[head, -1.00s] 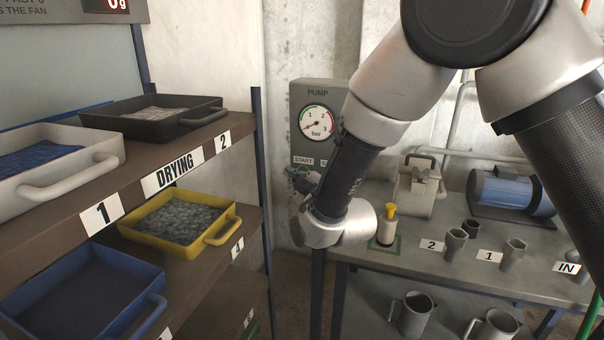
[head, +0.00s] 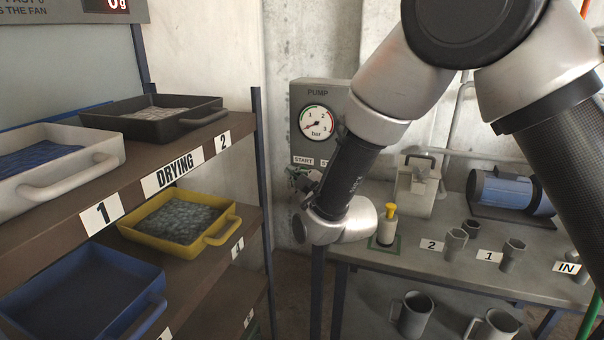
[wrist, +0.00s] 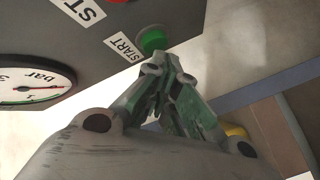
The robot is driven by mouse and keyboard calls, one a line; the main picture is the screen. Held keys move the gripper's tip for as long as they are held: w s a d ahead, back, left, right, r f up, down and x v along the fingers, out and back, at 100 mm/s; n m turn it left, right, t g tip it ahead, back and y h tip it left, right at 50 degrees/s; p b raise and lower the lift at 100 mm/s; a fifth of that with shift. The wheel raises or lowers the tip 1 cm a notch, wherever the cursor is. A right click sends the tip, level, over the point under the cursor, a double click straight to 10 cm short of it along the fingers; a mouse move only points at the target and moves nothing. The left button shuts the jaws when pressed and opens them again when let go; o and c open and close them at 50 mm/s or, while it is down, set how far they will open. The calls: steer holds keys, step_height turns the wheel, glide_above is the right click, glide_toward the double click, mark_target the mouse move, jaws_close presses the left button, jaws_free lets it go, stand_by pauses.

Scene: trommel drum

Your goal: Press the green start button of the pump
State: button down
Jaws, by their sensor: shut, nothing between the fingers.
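The grey pump box (head: 306,92) hangs on the wall in the head view, with a round bar gauge (head: 319,122) and START and STOP labels low on its face. The wrist view shows the green start button (wrist: 152,40) beside its START label (wrist: 125,47), with the gauge (wrist: 35,86) at left. My gripper (wrist: 172,62) is shut and empty. Its fingertips are right at the button and overlap its edge in the picture; I cannot tell whether they touch. In the head view my gripper (head: 302,178) covers the button below the START label.
A red button (wrist: 117,1) sits near the green one, by the STOP label. A rack with trays (head: 187,172) stands at left. A bench (head: 400,262) at right holds a yellow-topped item (head: 388,226), cups and a blue motor (head: 512,190).

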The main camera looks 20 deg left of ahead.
steer(key=shift+w, duration=0.4)
stand_by(0.3)
steer(key=shift+s, duration=0.85)
steer(key=s, duration=0.5)
steer(key=shift+a, duration=0.25)
stand_by(0.6)
